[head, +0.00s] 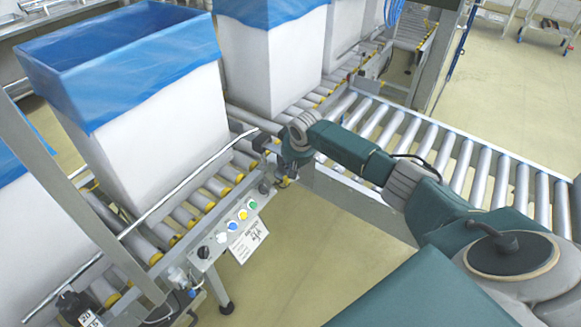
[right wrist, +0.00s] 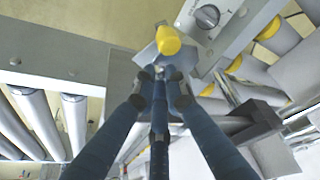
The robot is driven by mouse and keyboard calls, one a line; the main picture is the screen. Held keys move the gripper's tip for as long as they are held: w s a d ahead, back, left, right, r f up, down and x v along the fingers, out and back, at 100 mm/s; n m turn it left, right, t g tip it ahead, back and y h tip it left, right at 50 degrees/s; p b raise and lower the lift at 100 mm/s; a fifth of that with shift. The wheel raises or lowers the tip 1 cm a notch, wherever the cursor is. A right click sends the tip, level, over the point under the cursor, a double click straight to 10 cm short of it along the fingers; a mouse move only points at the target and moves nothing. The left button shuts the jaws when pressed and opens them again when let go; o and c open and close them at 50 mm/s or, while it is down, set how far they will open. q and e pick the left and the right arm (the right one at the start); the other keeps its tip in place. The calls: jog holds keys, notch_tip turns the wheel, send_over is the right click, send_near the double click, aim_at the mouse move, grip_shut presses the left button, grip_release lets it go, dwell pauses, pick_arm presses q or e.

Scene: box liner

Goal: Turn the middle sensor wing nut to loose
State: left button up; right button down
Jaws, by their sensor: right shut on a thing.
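My right gripper (head: 285,180) reaches in from the right and is at the side rail of the roller conveyor, just beyond the button panel. In the right wrist view its dark fingers (right wrist: 160,80) come together at a small pale metal piece (right wrist: 159,70), which looks like the wing nut, and are shut on it. The fingers cover most of it, so its angle cannot be told. A yellow rounded part (right wrist: 168,40) is just beyond the fingertips. My left gripper is not in view.
The button panel (head: 226,238) with a black knob and coloured buttons is left of the gripper; the knob (right wrist: 208,16) also shows in the wrist view. A tall white box (head: 155,135) with a blue liner stands on the rollers. A second conveyor (head: 440,140) runs behind my arm.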

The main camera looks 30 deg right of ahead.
jog(key=shift+d+n+y, duration=0.3)
jog(key=shift+d+n, duration=0.25)
jog(key=shift+n, duration=0.35)
jog(key=shift+r, duration=0.1)
jog(key=c, duration=1.8)
grip_release()
jog(key=shift+s+d, duration=0.1)
jog(key=shift+s+r, duration=0.15)
jog(key=shift+r, duration=0.2)
jog(key=v, duration=1.1)
jog(key=shift+s+d, duration=0.3)
jog(key=shift+d, duration=0.05)
